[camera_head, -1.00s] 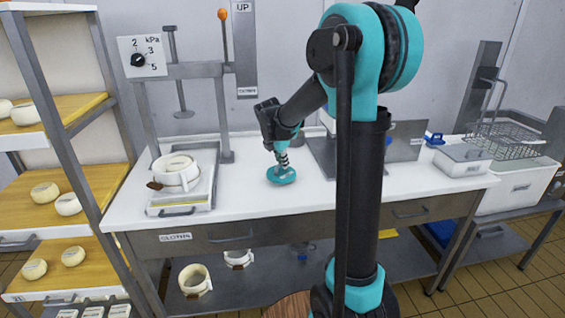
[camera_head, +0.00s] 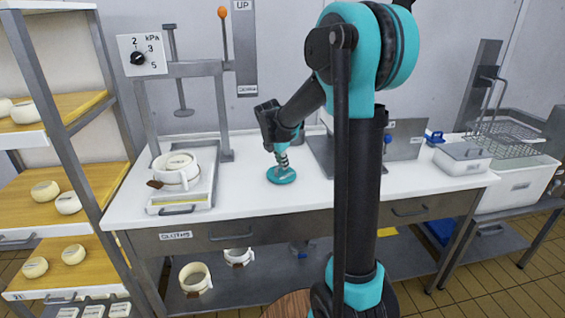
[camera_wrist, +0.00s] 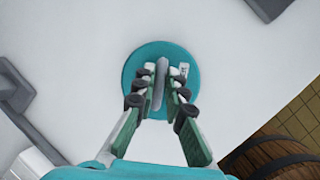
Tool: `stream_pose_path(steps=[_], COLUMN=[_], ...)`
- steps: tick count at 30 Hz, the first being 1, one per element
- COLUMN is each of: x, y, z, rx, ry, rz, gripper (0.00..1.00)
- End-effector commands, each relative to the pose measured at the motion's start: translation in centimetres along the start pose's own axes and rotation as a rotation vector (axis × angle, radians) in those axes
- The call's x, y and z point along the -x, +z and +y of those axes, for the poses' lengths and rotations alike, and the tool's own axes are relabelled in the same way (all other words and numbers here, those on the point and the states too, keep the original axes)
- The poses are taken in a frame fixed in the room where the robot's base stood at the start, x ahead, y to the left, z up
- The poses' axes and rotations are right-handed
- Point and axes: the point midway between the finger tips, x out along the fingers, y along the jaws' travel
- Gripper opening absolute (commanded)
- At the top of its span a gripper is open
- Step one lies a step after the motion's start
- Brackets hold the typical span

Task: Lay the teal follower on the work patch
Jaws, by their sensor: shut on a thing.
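The teal follower (camera_head: 281,176) is a round disc with an upright handle. In the head view it is at or just above the white worktop (camera_head: 240,198), right of the press; a small gap under it cannot be ruled out. My gripper (camera_head: 281,150) is above it, shut on its handle. In the wrist view the disc (camera_wrist: 134,72) lies beyond my fingers (camera_wrist: 160,82), which close from both sides on the grey handle. The worktop around the disc is plain white. I cannot make out a marked work patch in either view.
A white mould (camera_head: 176,172) stands on the press tray (camera_head: 183,204) at left. A grey metal plate stand (camera_head: 322,158) is right of my gripper, partly behind my arm. A lidded white box (camera_head: 462,159) is farther right. The front worktop is clear.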

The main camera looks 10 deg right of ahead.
Motion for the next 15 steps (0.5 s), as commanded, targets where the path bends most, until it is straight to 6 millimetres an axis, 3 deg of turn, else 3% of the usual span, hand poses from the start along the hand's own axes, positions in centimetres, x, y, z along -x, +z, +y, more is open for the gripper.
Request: stream_pose_path(steps=[13, 14, 15], x=[-0.28, -0.28, -0.28], y=[-0.11, -0.11, -0.11], z=[-0.05, -0.05, -0.05], rx=[0.000, 0.000, 0.000], ry=[0.000, 0.000, 0.000], rz=[0.000, 0.000, 0.000], gripper=[0.00, 0.14, 0.19])
